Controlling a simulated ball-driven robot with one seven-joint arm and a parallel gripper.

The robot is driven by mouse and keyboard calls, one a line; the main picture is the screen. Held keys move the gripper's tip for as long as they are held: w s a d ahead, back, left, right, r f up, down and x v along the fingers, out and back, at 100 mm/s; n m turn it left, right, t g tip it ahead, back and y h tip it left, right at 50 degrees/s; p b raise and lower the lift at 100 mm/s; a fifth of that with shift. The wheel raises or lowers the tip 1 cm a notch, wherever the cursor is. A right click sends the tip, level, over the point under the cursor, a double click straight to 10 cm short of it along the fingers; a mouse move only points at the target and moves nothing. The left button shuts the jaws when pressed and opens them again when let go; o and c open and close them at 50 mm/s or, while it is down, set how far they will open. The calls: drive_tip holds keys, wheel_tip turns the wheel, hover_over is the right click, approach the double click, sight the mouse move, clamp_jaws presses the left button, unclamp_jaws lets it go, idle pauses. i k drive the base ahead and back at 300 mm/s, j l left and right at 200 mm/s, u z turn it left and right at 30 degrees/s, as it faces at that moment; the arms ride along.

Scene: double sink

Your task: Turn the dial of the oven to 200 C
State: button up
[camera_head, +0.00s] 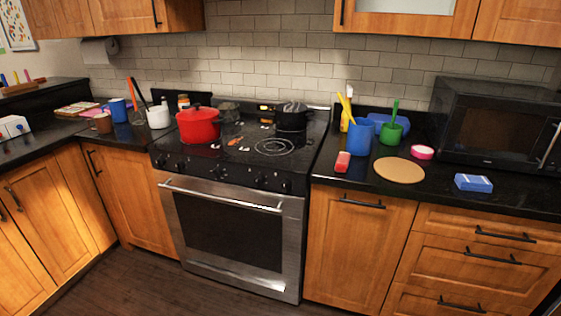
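The oven (235,225) stands in the middle of the view, set into the counter, with a steel door and a dark window. Its door is shut, with a steel handle (220,193) across the top. A row of dark dials (236,177) runs along the black front panel above the door. The dials are too small to read, so I cannot tell their settings or which one is marked in degrees. My gripper is not in view.
A red pot (198,127) and a black pot (291,119) stand on the stovetop. The right counter holds a blue cup (359,140), a round board (399,170) and a microwave (497,122). The dark floor (150,285) before the oven looks clear.

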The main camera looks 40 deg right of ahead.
sight(217, 172)
drive_tip(key=z, duration=0.35)
drive_tip(key=i+l, duration=0.1)
drive_tip(key=i, duration=0.35)
drive_tip(key=i+l+u, duration=0.1)
drive_tip(key=i, duration=0.4)
drive_tip(key=i+l, duration=0.15)
drive_tip(key=i, duration=0.3)
drive_tip(key=i+l+u, duration=0.1)
drive_tip(key=i, duration=0.35)
